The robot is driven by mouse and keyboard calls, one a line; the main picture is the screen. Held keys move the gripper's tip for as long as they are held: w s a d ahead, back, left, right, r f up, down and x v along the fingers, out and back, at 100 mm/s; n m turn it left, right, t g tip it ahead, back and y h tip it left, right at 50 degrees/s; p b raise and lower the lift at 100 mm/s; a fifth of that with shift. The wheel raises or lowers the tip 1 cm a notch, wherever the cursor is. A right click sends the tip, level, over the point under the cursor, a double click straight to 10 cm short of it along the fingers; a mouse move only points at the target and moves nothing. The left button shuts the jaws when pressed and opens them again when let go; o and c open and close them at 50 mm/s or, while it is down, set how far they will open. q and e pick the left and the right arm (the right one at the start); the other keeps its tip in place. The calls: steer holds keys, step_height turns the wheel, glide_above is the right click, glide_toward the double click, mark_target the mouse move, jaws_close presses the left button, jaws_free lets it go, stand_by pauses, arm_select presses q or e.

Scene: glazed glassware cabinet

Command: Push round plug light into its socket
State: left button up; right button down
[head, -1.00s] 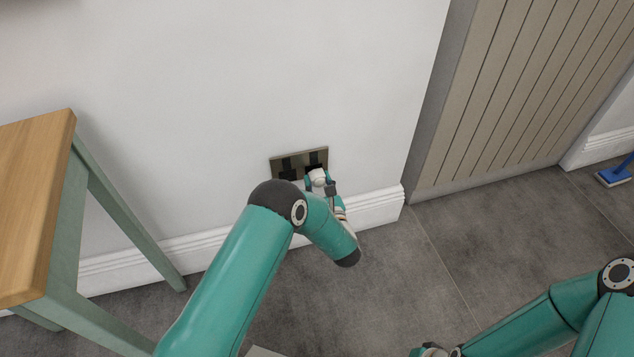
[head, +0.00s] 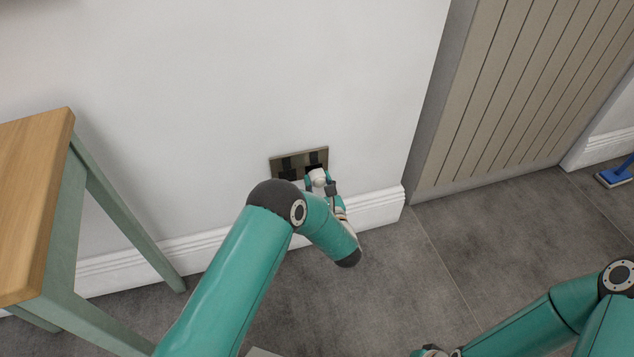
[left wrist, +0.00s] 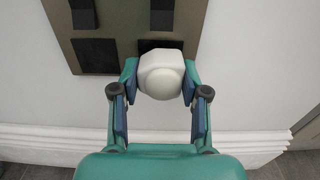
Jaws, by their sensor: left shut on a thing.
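The round plug light (left wrist: 161,75) is a white rounded piece held between the two fingers of my left gripper (left wrist: 160,88) in the left wrist view. It also shows small and pale in the head view (head: 318,177). The socket plate (head: 299,159) is a bronze double plate with dark inserts, low on the white wall. In the left wrist view the plug light overlaps the lower edge of the plate (left wrist: 122,32), just below the right dark insert (left wrist: 160,46). Its back is hidden, so I cannot tell whether it touches the socket. My right gripper is barely visible at the bottom edge (head: 432,351).
A wooden-topped table with green legs (head: 35,200) stands at the left. A white skirting board (head: 375,208) runs below the socket. A ribbed beige panel (head: 525,85) stands at the right, with a blue object (head: 615,177) beyond it. Grey floor between is clear.

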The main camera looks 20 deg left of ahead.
arm_select(q)
steer(key=shift+w+a+b, duration=0.35)
steer(key=shift+w+b, duration=0.15)
steer(key=o, duration=1.2)
steer(key=shift+c, duration=0.2)
steer(key=v, duration=1.2)
